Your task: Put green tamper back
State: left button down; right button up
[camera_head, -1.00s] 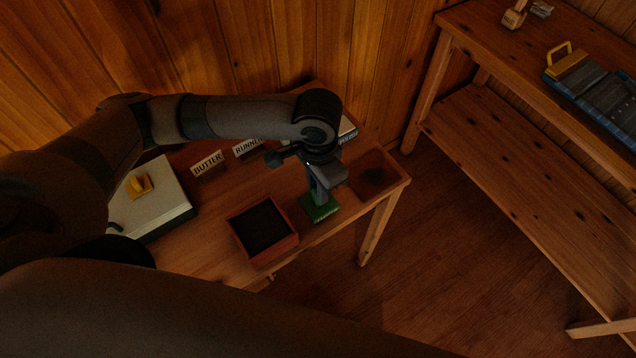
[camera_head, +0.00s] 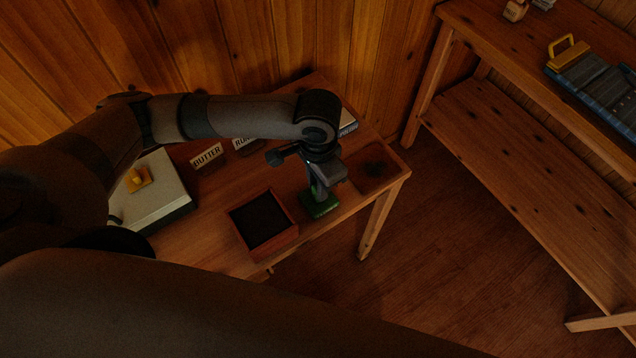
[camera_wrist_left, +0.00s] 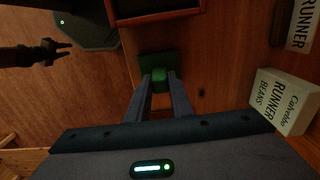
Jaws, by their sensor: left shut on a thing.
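The green tamper (camera_head: 320,204) is at the front edge of the wooden table, right of the dark-filled wooden box. My left gripper (camera_head: 319,188) points down over it and is shut on its handle. In the left wrist view the tamper's green block (camera_wrist_left: 158,66) shows between the two fingers (camera_wrist_left: 160,84). I cannot tell whether its base touches the table. In the left wrist view a dark gripper (camera_wrist_left: 58,50), my right one, shows at the upper left over the floor, its two fingers apart.
The wooden box (camera_head: 287,244) stands close beside the tamper. Name cards reading BUTTER (camera_head: 207,156) and RUNNER (camera_head: 243,144) stand behind. A pale case (camera_head: 165,208) with a yellow handled piece (camera_head: 137,180) is at the left. A second bench (camera_head: 520,150) stands right.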

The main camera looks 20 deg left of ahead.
pick_arm(q)
jog(key=shift+f, duration=0.25)
dwell(0.4)
jog(key=c, duration=1.5)
grip_release()
jog(key=shift+r, duration=0.15)
notch_tip(320, 180, up, 17)
jog(key=shift+r+b, duration=0.1)
jog(key=shift+b, duration=0.95)
